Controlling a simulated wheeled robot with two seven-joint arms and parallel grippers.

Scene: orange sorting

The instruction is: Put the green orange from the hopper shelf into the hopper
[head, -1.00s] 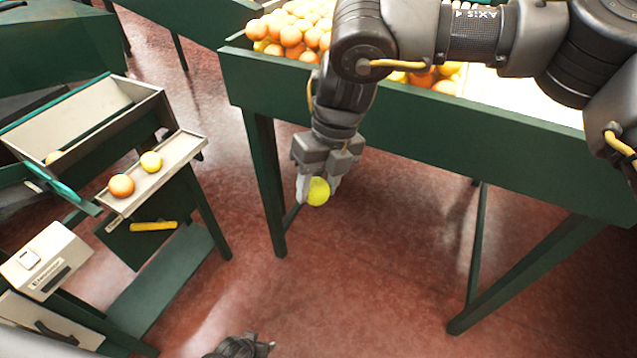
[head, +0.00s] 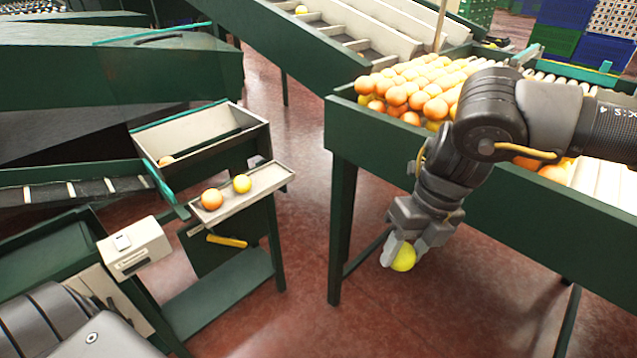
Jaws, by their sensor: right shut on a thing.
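My right gripper (head: 405,248) is shut on a yellow-green orange (head: 404,261) and holds it in the air in front of the large green bin table. The hopper shelf (head: 262,188) is a narrow pale tray at centre left. An orange fruit (head: 211,199) and a yellow fruit (head: 242,183) lie on it, side by side and a little apart. The hopper (head: 215,148), a pale-lined open box with a dark bar, is just behind the shelf, with part of one orange fruit (head: 166,160) showing inside. My left arm shows at the bottom left; its gripper is out of view.
The green bin table (head: 345,125) at right holds many oranges. A conveyor (head: 90,188) runs in from the left to the hopper. A small white box (head: 134,248) stands left of the shelf. Red floor (head: 305,150) is open between the shelf stand and the bin table.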

